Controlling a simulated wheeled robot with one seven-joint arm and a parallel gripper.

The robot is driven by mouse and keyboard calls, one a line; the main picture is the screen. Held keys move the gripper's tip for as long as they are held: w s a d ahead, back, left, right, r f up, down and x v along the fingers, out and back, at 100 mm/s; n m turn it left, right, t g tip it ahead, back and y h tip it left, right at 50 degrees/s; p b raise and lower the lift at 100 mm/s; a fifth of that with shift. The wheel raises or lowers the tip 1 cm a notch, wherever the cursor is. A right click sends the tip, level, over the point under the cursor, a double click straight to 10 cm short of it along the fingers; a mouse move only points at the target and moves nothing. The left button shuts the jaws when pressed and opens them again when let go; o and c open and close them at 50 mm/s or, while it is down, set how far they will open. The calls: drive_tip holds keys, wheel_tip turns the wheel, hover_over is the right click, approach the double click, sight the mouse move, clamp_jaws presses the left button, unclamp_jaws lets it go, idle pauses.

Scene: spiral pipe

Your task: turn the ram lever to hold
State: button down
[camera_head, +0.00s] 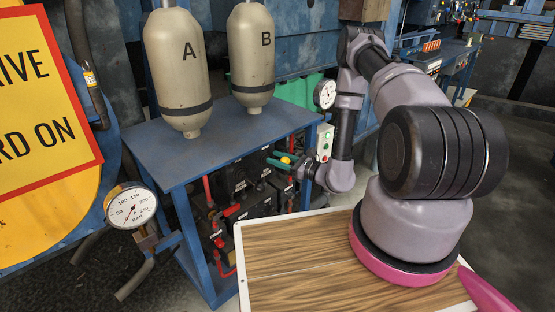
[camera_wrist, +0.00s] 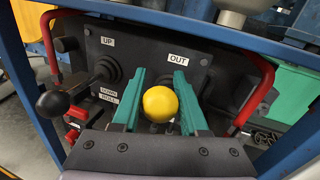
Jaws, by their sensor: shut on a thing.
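A lever with a yellow ball knob (camera_wrist: 160,104) stands on the black control panel (camera_wrist: 140,50), below a label reading OUT (camera_wrist: 177,57). My gripper (camera_wrist: 160,76) has its two teal fingers on either side of the yellow knob, shut on it. The fingers and wrist hide the lever's lower side and any label there. In the head view, the gripper (camera_head: 281,163) reaches into the blue frame at the panel, with the yellow knob (camera_head: 286,160) between its fingers. Which marked position the lever is in, I cannot tell.
A second lever with a black ball knob (camera_wrist: 53,103) stands left, near labels UP (camera_wrist: 107,41) and DOWN. Red guard bars (camera_wrist: 256,95) flank the panel. The blue table (camera_head: 220,145) carries tanks A (camera_head: 178,70) and B (camera_head: 251,55). A gauge (camera_head: 131,207) is at lower left.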

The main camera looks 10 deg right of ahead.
drive_tip(key=shift+d, duration=0.1)
idle(0.7)
drive_tip(key=shift+s+d+f+n+t+y, duration=0.15)
drive_tip(key=shift+s+f+n+t+y, duration=0.15)
drive_tip(key=shift+f+t+y, duration=0.4)
drive_tip(key=shift+s+d+f+n+t+y, duration=0.1)
drive_tip(key=shift+s+f+n+t+y, duration=0.25)
drive_tip(key=shift+f, duration=0.6)
drive_tip(key=shift+w, duration=0.1)
drive_tip(key=shift+c, duration=2.2)
unclamp_jaws()
drive_tip(key=shift+d, duration=0.1)
drive_tip(key=v, duration=1)
drive_tip(key=shift+s+d, duration=0.2)
drive_tip(key=shift+s, duration=0.05)
